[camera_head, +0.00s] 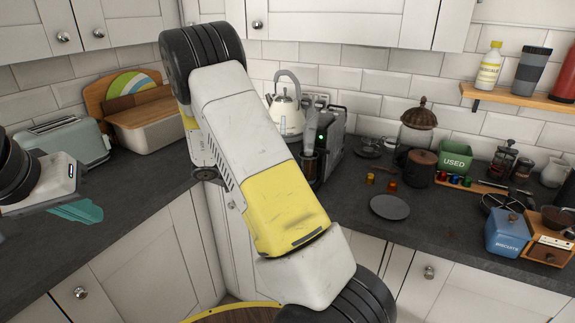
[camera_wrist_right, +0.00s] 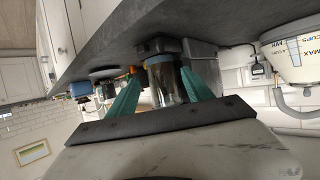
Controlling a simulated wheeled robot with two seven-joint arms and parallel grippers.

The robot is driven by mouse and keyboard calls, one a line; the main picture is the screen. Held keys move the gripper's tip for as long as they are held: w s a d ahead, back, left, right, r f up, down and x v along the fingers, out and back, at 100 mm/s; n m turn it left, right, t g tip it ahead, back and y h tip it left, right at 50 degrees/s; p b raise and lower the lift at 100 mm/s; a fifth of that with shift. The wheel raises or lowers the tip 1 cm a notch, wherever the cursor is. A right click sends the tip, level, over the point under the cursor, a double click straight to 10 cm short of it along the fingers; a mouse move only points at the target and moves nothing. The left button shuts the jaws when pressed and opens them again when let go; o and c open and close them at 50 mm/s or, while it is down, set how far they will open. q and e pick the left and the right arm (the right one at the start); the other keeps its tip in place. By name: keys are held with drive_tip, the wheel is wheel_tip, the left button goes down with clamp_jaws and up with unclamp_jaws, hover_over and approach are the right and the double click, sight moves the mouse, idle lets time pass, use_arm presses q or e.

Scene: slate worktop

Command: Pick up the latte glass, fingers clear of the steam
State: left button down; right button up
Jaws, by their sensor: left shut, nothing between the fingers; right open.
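The latte glass (camera_wrist_right: 165,84) shows in the right wrist view as a clear glass with brownish contents, standing on a dark square base. That view is upside down. My right gripper (camera_wrist_right: 161,72) is open, with one teal finger on each side of the glass; I cannot tell whether either finger touches it. In the head view the glass (camera_head: 308,168) is partly visible beside the coffee machine (camera_head: 328,148), and my right arm hides the right gripper. My left gripper (camera_head: 76,211) is shut and empty over the left worktop. I can make out no steam.
A kettle (camera_head: 286,112) stands behind the machine, with a toaster (camera_head: 70,142) and bread bin (camera_head: 150,122) at left. A dark plate (camera_head: 390,207), small coloured capsules, a dark canister (camera_head: 420,168) and a green "USED" box (camera_head: 455,157) stand to the right.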

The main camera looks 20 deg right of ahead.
sight(308, 167)
drive_tip(key=x, duration=0.7)
drive_tip(key=shift+d+r, duration=0.25)
drive_tip(key=shift+d, duration=0.1)
clamp_jaws()
